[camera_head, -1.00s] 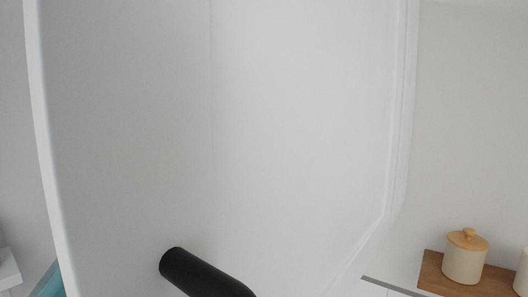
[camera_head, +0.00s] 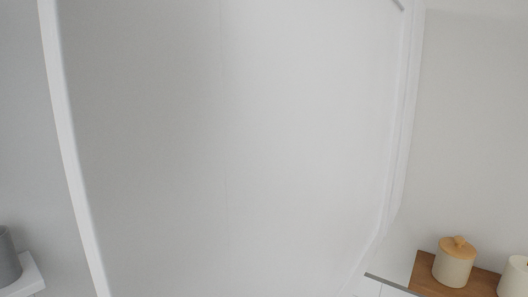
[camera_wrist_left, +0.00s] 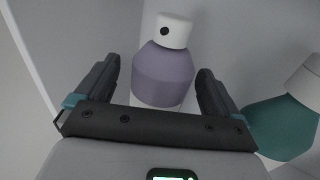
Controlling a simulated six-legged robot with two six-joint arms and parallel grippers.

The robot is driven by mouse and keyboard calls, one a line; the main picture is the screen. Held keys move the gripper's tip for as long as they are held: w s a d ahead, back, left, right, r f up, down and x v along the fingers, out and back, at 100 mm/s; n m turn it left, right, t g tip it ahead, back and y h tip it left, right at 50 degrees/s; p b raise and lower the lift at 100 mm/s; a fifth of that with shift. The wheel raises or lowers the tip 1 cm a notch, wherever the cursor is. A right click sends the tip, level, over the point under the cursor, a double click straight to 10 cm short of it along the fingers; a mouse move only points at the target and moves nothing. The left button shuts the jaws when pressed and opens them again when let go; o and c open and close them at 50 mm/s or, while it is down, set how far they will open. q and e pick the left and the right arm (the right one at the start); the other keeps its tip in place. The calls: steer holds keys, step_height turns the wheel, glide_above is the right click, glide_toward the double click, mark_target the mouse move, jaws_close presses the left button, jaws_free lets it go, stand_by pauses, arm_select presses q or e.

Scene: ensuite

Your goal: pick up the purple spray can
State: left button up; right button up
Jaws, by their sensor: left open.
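The purple spray can (camera_wrist_left: 163,76) shows in the left wrist view, with a white cap that has a dark round spot on its front. It stands on a pale surface, ahead of and between the two fingers of my left gripper (camera_wrist_left: 158,88). The gripper is open, with a finger on each side of the can. I cannot tell whether either finger touches it. The can does not show in the head view. Neither gripper shows in the head view, and my right gripper is in no frame.
A teal bottle (camera_wrist_left: 282,126) with a pale cap stands right of my left gripper. Pale walls stand close behind the can. In the head view, a large white panel (camera_head: 225,150) fills the middle. A wooden shelf (camera_head: 428,277) holds a lidded jar (camera_head: 454,266); a grey container (camera_head: 8,258) stands at left.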

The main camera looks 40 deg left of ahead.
arm_select(q)
steer(key=shift+s+d+r, duration=0.1)
steer(key=shift+s+d, duration=0.05)
steer(key=shift+s, duration=0.1)
steer(key=shift+s+d+r, duration=0.1)
steer(key=shift+d, duration=0.05)
steer(key=c, duration=1)
steer(key=shift+w, duration=0.2)
steer(key=c, duration=0.3)
